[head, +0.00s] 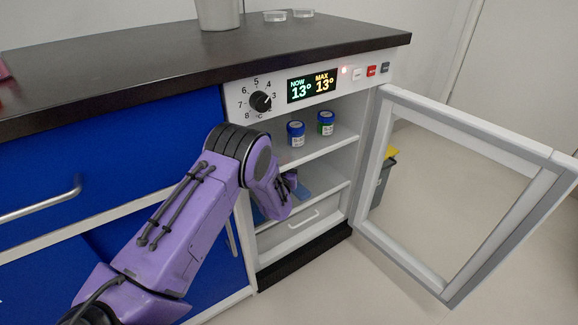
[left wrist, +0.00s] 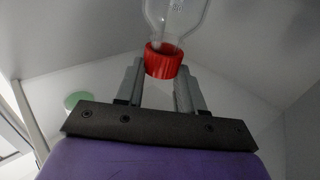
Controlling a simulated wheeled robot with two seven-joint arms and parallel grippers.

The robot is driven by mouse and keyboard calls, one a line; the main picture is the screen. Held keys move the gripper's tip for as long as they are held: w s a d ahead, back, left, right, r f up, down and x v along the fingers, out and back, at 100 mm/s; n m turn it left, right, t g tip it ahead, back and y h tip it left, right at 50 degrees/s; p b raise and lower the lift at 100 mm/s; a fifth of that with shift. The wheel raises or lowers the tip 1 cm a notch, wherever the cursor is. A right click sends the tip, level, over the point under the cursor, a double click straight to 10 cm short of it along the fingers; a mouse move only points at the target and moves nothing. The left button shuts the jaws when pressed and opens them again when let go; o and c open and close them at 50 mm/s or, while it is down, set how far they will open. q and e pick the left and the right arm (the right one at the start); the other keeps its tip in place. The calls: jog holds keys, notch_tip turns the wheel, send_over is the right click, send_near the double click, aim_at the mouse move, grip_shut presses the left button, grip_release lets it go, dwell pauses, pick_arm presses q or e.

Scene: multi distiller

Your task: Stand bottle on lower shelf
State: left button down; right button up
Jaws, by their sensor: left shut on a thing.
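In the left wrist view a clear glass bottle (left wrist: 176,14) with a red cap (left wrist: 163,61) sits between the two fingers of my left gripper (left wrist: 160,82), which is shut on it at the cap. In the head view my purple left arm reaches into the open cabinet (head: 350,150), and its wrist covers part of the lower shelf (head: 320,178). The bottle and the fingertips cannot be made out in the head view. My right gripper is in neither view.
Two blue-capped jars, one (head: 296,134) left of the other (head: 326,122), stand on the upper shelf (head: 330,146). The glass door (head: 455,185) is swung open to the right. A drawer (head: 300,225) lies below the lower shelf.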

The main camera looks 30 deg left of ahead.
pick_arm(q)
jog(key=shift+s+r, duration=0.2)
jog(key=shift+r, duration=0.1)
jog(key=shift+f, duration=0.15)
jog(key=c, duration=0.7)
grip_release()
jog(key=shift+w+d+f, duration=0.1)
jog(key=p+v, duration=0.3)
jog(key=v, duration=0.9)
